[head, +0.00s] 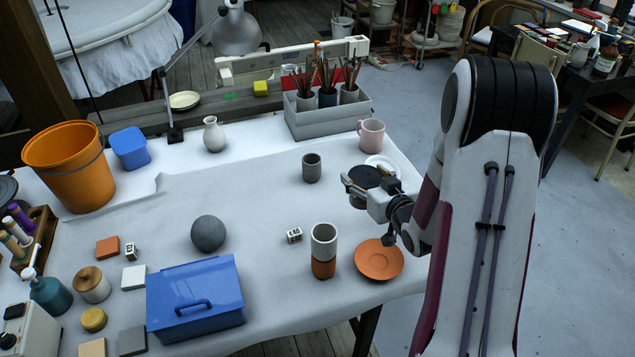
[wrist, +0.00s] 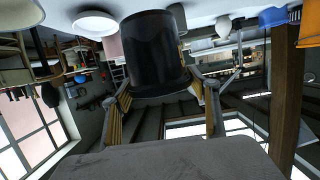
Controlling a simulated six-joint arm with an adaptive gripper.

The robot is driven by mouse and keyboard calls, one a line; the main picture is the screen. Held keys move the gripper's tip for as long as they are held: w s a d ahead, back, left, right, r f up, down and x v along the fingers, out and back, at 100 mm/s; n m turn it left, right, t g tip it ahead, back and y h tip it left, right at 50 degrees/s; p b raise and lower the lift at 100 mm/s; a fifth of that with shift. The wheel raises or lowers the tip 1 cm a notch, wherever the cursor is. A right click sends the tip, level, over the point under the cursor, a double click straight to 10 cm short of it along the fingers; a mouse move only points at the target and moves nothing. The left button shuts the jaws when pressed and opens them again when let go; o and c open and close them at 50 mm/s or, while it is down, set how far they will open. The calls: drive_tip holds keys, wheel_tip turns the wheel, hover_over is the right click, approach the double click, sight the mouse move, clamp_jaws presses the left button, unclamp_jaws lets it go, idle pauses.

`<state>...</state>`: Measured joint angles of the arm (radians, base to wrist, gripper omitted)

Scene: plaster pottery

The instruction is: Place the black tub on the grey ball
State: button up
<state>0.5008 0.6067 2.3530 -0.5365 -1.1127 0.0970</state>
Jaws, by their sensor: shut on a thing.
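The black tub (head: 364,175) is at the right of the table in the head view, in front of a white plate. My gripper (head: 366,196) is shut on it, and the arm partly hides it. In the wrist view the black tub (wrist: 152,50) fills the space between the two fingers of my gripper (wrist: 160,88). I cannot tell how far it is above the table. The grey ball (head: 208,233) rests on the table left of centre, behind the blue box and well left of my gripper. Its top is bare.
Between tub and ball stand a grey cup (head: 312,168), a small black-and-white block (head: 294,236) and a white-and-orange cup stack (head: 324,250). An orange saucer (head: 379,259) lies nearby. A blue lidded box (head: 195,297) is in front of the ball. The cloth behind the ball is clear.

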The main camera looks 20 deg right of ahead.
drive_tip(key=shift+r, duration=0.15)
wheel_tip(320, 180, up, 14)
drive_tip(key=w+a+n+y, duration=0.15)
drive_tip(key=w+a, duration=0.25)
drive_tip(key=a, duration=0.6)
drive_tip(key=w+a+n+y, duration=0.15)
drive_tip(key=w+a, duration=0.25)
drive_tip(key=a, duration=0.6)
drive_tip(key=s+a+n+g+y, duration=0.1)
drive_tip(key=a+n+y, duration=0.15)
drive_tip(key=a, duration=1.75)
drive_tip(key=shift+m, duration=0.45)
drive_tip(key=shift+a+f, duration=0.15)
drive_tip(key=shift+f, duration=1.15)
drive_tip(key=shift+a+f, duration=0.1)
drive_tip(key=shift+f, duration=1.15)
drive_tip(key=shift+f, duration=0.15)
drive_tip(key=shift+f, duration=3)
drive_tip(key=shift+f, duration=0.1)
